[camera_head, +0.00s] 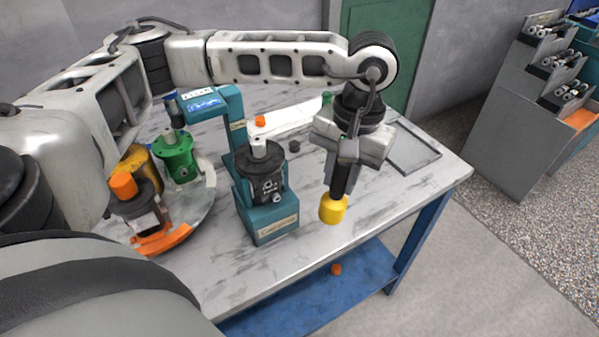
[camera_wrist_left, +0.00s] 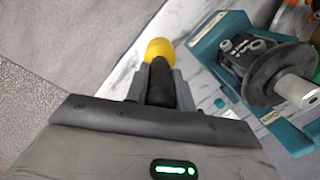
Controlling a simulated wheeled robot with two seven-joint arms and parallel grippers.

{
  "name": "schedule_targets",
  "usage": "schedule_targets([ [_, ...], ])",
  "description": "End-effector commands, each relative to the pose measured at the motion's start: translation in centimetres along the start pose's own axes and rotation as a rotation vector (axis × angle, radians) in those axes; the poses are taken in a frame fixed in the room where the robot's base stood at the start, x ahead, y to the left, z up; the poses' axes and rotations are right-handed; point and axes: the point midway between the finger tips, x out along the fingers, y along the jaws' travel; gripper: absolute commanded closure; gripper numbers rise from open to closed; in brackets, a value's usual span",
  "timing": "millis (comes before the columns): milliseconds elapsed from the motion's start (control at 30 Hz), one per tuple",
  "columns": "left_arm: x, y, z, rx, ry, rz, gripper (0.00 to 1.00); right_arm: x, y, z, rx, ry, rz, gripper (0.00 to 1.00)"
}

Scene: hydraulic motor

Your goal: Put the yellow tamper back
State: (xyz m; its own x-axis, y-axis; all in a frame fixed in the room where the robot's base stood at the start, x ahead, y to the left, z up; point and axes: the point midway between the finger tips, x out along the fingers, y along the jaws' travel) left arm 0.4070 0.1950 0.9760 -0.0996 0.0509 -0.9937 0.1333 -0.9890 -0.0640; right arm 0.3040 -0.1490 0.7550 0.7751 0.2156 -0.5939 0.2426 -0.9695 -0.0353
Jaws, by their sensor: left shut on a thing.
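The yellow tamper (camera_head: 333,208) has a yellow round head and a black handle. My left gripper (camera_head: 343,168) is shut on its black handle, with the yellow head hanging downward. In the head view it is over the table's front right part, to the right of the teal press. I cannot tell whether the head touches the table. In the left wrist view the yellow head (camera_wrist_left: 160,49) shows beyond the fingers of my left gripper (camera_wrist_left: 160,85), which close around the handle. My right gripper is not in view.
A teal press (camera_head: 270,221) holding a dark motor stands left of the tamper. A round tray (camera_head: 202,206) with green and orange-topped parts is farther left. A grey flat tray (camera_head: 413,150) lies at the right back. Bare tabletop (camera_head: 400,200) lies to the right.

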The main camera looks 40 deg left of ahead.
Motion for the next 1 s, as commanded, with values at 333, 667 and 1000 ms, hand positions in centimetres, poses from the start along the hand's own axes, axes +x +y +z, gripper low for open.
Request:
schedule_targets([
  [333, -1.7, -5.1, -6.9, -1.024, 0.004, 0.106, 0.99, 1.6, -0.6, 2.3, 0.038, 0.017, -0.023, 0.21],
  [667, -3.0, -9.1, -9.1, -1.636, 0.014, 0.126, 0.99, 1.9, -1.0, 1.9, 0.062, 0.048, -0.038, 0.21],
  [1000, 2.0, -9.0, -9.6, -1.670, 0.014, 0.123, 0.99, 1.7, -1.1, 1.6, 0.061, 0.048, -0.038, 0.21],
])
